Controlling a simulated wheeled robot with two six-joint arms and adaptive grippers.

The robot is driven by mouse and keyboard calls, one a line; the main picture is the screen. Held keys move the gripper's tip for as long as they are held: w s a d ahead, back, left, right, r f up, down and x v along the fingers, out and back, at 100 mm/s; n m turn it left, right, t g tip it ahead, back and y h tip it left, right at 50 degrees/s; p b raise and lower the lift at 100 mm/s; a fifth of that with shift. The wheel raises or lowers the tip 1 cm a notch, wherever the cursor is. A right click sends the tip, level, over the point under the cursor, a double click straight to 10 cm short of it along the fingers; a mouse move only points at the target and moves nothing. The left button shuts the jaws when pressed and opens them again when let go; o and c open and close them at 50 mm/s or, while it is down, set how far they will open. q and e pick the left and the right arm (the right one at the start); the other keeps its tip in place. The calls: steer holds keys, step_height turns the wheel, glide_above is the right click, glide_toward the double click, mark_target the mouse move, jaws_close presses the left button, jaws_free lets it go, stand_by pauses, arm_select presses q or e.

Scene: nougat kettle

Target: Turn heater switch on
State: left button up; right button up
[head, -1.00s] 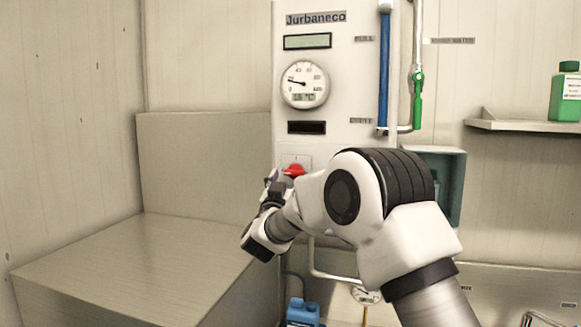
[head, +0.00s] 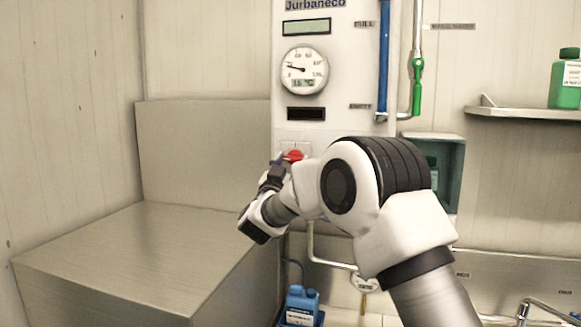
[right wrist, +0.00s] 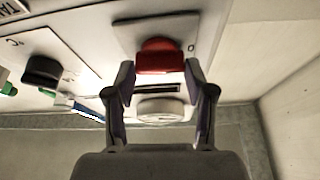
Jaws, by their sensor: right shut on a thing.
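The red switch knob (head: 292,155) sits on a light plate low on the white control panel (head: 345,80). In the right wrist view the red knob (right wrist: 160,57) is between my right fingertips, on a plate with a "0" mark beside it. My right gripper (right wrist: 158,80) is shut on this knob. In the head view the right gripper (head: 281,164) reaches the knob from the lower left and covers part of it. The exact turn of the knob is hard to read. My left gripper is not in view.
A dial gauge (head: 304,69) and a dark display (head: 306,114) are above the knob. A black knob (right wrist: 42,70) is left of it in the wrist view. A metal box (head: 130,255) stands at left. A blue container (head: 301,302) is below; a green valve handle (head: 417,85) is at right.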

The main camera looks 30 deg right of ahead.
steer(key=m+g+h+b, duration=0.1)
steer(key=m+b, duration=0.1)
steer(key=m, duration=0.1)
steer(key=shift+f, duration=0.15)
steer(key=m+g+b, duration=0.1)
steer(key=m, duration=0.1)
steer(key=shift+w+a+m+b, duration=0.1)
steer(key=shift+m+b, duration=0.3)
steer(key=m+g, duration=0.1)
steer(key=m+g+b, duration=0.1)
steer(key=m, duration=0.3)
steer(key=shift+r+g+h, duration=0.3)
steer(key=shift+g+h, duration=0.1)
steer(key=m+g, duration=0.1)
steer(key=m, duration=0.1)
steer(key=m+g, duration=0.1)
steer(key=m, duration=0.2)
steer(key=shift+r+y, duration=0.2)
steer(key=shift+y, duration=0.1)
steer(key=m, duration=0.2)
steer(key=m+g+y, duration=0.1)
steer(key=m, duration=0.2)
steer(key=shift+w+r, duration=0.15)
steer(key=shift+r, duration=0.05)
steer(key=shift+y, duration=0.3)
steer(key=o, duration=0.9)
steer(key=shift+o, duration=1.3)
steer(key=shift+w+f, duration=0.15)
steer(key=shift+w, duration=0.05)
